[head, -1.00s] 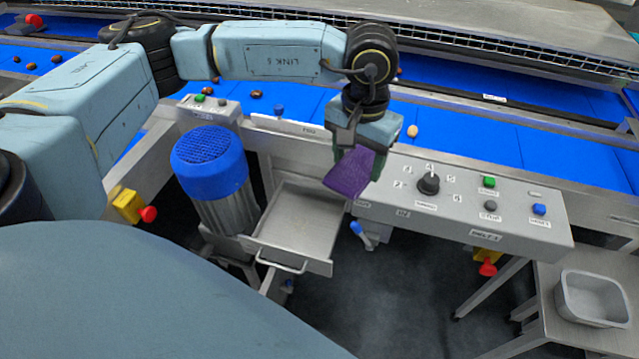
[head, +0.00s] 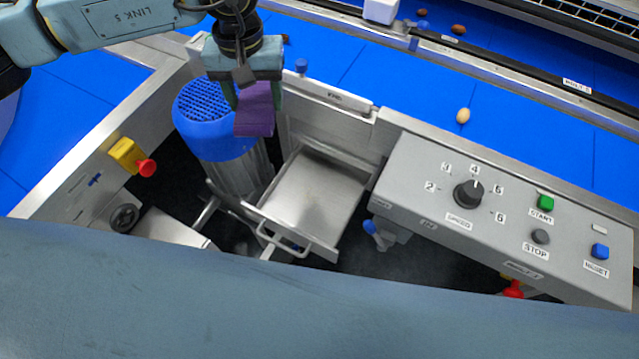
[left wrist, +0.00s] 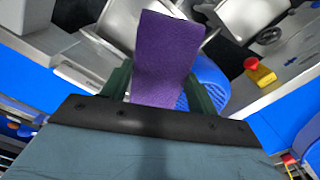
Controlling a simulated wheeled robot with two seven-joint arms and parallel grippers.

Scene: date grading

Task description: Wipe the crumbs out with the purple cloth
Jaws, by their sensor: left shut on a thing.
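The purple cloth (head: 255,112) hangs from my left gripper (head: 246,88), which is shut on it. In the head view the cloth is in front of the blue-capped motor, left of the open metal drawer. In the left wrist view the cloth (left wrist: 165,55) stands out between the two dark green fingers (left wrist: 158,88). The shallow metal drawer (head: 312,195) is pulled out, with its handle toward me. Its floor looks bare; I cannot make out crumbs on it. My right gripper is not in view.
A motor with a blue cap (head: 205,125) stands just left of the drawer. A control panel (head: 420,165) with a speed knob (head: 467,193) and buttons juts out at right. A blue conveyor belt (head: 400,90) runs behind, with a pale date (head: 463,116) on it.

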